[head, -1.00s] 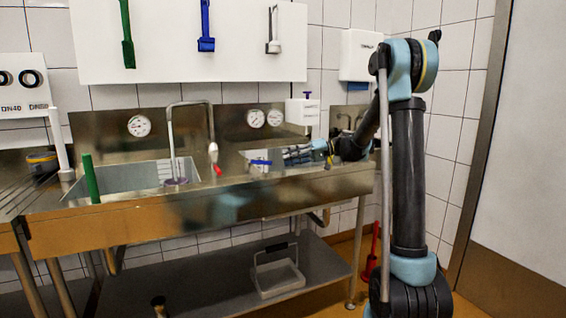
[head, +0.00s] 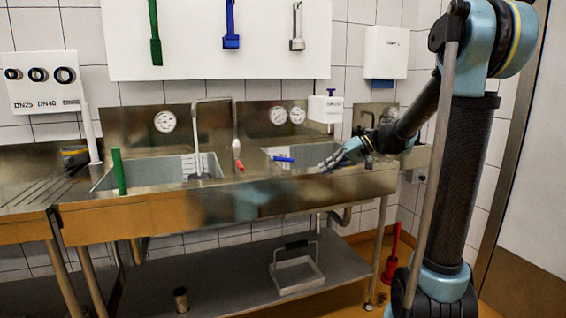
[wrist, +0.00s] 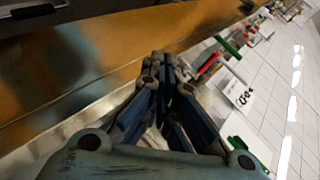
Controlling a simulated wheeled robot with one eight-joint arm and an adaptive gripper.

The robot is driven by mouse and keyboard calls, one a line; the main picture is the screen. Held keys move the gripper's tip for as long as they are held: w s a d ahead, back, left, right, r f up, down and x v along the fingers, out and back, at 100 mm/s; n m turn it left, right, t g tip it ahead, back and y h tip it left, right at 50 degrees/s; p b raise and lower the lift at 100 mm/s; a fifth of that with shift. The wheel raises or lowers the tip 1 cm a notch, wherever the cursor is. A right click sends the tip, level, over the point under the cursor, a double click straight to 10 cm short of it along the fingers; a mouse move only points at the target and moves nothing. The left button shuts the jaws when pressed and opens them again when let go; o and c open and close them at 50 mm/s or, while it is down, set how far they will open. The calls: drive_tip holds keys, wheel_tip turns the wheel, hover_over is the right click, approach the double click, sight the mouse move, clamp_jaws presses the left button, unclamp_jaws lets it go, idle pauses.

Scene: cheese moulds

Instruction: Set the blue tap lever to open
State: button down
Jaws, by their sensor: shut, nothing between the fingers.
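The blue tap lever (head: 284,159) lies roughly level above the right basin of the steel sink, left of my gripper. My gripper (head: 321,167) is shut and empty, at the front of the right basin, with its fingers pointing left. A clear gap shows between its tips and the lever. In the wrist view the shut fingers (wrist: 165,62) point along the sink front. I cannot make out the blue lever there.
A red-handled tap (head: 238,166) stands left of the blue lever. A white dispenser (head: 325,108) hangs behind the right basin. A green upright handle (head: 119,171) stands at the sink's left front. The sink's front rim (head: 230,186) runs below my gripper.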

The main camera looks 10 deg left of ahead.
drive_tip(key=s+d+f+m+t+h, duration=0.1)
drive_tip(key=s+d+f+t+h, duration=0.1)
drive_tip(key=s+d+f+h, duration=0.6)
drive_tip(key=s+d+f+m+t+h, duration=0.1)
drive_tip(key=s+d+f+h, duration=0.3)
drive_tip(key=s+d, duration=0.95)
drive_tip(key=w+a+r+n+t+h, duration=0.1)
drive_tip(key=w+a+r+n+t, duration=0.2)
drive_tip(key=w+a+r+n, duration=1.2)
drive_tip(key=a+r+n+t, duration=0.25)
drive_tip(key=a+n, duration=0.55)
drive_tip(key=a, duration=0.5)
drive_tip(key=a+r+n+t, duration=0.1)
drive_tip(key=a+r+n, duration=0.3)
drive_tip(key=a+n, duration=0.6)
drive_tip(key=w+f, duration=0.2)
drive_tip(key=w+a+f+m, duration=0.1)
drive_tip(key=f, duration=0.2)
drive_tip(key=w+f+m, duration=0.1)
drive_tip(key=w+f, duration=0.1)
drive_tip(key=shift+w+a+f+g+y, duration=0.25)
drive_tip(key=shift+w+f+y, duration=0.05)
drive_tip(key=shift+w+f, duration=0.1)
drive_tip(key=w, duration=0.3)
drive_tip(key=shift+d+f, duration=0.15)
drive_tip(key=shift+f, duration=0.15)
drive_tip(key=shift+w, duration=0.35)
